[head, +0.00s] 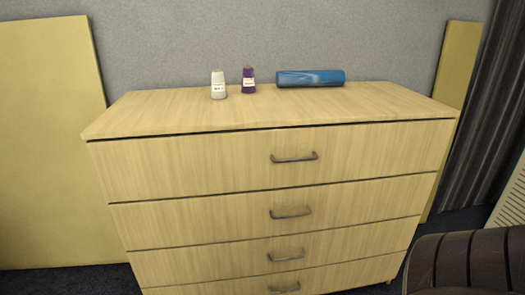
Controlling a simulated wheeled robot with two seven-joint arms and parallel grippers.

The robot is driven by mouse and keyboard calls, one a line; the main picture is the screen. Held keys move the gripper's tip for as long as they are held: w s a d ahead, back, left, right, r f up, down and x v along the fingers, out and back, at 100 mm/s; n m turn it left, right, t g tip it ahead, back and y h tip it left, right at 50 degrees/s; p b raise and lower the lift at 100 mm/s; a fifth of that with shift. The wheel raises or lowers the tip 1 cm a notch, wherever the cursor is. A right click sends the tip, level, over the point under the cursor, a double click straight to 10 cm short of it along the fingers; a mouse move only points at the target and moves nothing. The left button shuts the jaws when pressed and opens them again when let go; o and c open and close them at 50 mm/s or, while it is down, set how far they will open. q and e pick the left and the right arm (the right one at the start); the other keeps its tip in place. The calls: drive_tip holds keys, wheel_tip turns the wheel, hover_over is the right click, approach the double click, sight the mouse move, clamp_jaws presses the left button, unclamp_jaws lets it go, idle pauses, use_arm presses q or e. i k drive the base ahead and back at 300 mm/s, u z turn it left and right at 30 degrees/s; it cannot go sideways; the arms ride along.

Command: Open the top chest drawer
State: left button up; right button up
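A light wooden chest (125,121) with several stacked drawers stands in front of me in the head view. The top drawer (200,165) looks closed, its front in line with the drawers below. Its dark metal bar handle (294,158) sits near the middle of the drawer front. Similar handles show on the second drawer (290,213), the third drawer (286,256) and a lower drawer (284,287). Neither of my grippers is in view.
A yellowish panel (50,140) leans at left. A dark brown ridged object (470,262) is at lower right. Nothing blocks the handle.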

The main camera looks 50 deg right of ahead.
sight(155, 167)
drive_tip(key=z, duration=0.55)
drive_tip(key=i, duration=1.2)
drive_tip(key=z, duration=0.85)
